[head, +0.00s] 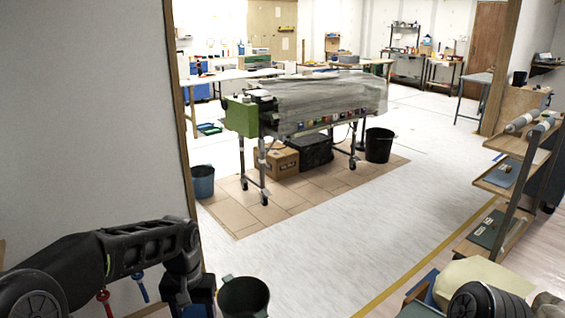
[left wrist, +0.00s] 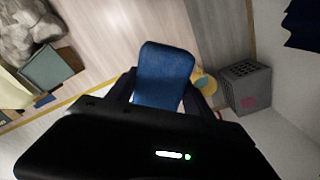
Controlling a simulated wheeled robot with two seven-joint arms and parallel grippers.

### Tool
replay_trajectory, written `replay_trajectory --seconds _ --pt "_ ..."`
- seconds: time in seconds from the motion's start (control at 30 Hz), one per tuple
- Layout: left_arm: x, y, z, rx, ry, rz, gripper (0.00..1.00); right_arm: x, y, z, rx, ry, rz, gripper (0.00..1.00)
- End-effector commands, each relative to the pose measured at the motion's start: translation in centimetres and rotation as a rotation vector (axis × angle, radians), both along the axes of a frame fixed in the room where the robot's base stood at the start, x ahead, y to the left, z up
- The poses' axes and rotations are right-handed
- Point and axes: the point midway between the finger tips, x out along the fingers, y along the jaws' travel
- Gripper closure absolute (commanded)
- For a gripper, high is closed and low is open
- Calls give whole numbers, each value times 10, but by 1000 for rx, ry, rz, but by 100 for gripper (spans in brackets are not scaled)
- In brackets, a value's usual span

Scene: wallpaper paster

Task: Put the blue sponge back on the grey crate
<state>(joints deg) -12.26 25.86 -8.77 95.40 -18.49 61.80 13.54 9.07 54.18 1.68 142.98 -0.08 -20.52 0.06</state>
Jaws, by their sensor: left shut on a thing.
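The blue sponge (left wrist: 165,72) is held between the two dark fingers of my left gripper (left wrist: 165,95) in the left wrist view. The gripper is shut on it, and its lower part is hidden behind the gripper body. A grey crate (left wrist: 238,74) with holes in its sides and a pink patch stands right of the sponge, apart from it. In the head view my left arm reaches in at the lower left, and its fingers and the sponge cannot be made out. I cannot make out the crate in the head view. My right gripper is out of view.
A yellow round thing (left wrist: 205,83) sits between sponge and crate. In the head view, a dark bucket (head: 243,297) stands beside my left arm, and a grey wall (head: 85,120) rises behind it. A green machine (head: 241,116) stands mid-room. Wooden shelves (head: 520,160) are at right. The middle floor is clear.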

Motion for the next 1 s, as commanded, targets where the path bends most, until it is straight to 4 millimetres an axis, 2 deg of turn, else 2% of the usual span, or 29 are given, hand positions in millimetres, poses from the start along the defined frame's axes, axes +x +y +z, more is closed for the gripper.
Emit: replay_trajectory --seconds 0.03,0.1,0.47,0.57,0.67,0.9,1.0 --pt "-1 0 9 0 1 0 83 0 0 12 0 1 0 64" --pt "-2 0 9 -1 0 0 83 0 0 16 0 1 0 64" --pt "-3 0 6 -1 0 -1 83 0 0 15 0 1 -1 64" --pt "-3 0 0 0 1 -1 83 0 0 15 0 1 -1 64" --pt "-6 -1 -21 3 5 -2 83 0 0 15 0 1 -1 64" --pt "-29 0 -108 5 8 -1 83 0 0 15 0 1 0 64" --pt "-39 0 -133 2 4 -1 83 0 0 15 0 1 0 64"
